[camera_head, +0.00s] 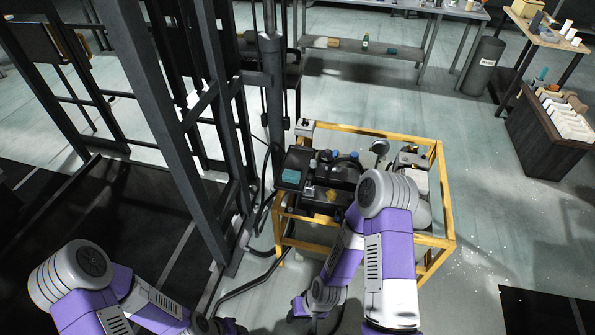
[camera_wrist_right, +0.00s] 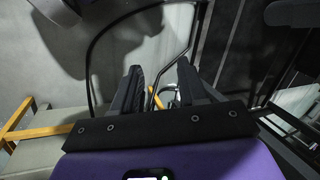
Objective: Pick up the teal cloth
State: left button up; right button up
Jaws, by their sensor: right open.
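A small flat teal patch, likely the teal cloth (camera_head: 291,176), lies on top of a black box at the left end of the yellow-framed cart. My right gripper (camera_wrist_right: 158,72) is open in the right wrist view, with nothing between its two dark fingers. In the head view, the right wrist hangs in front of the cart, below and to the right of the cloth, well apart from it. My left gripper (camera_head: 232,326) is barely visible at the bottom edge; its fingers are unclear. The cloth does not show in the right wrist view.
The yellow cart frame (camera_head: 446,205) holds dark machinery with blue caps and a gauge (camera_head: 380,147). A tall dark steel frame (camera_head: 170,120) stands close on its left. A black hose (camera_head: 245,286) runs along the floor. Open floor lies to the cart's right.

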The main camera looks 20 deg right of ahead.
aim_at(288, 176)
jog(key=i, duration=1.5)
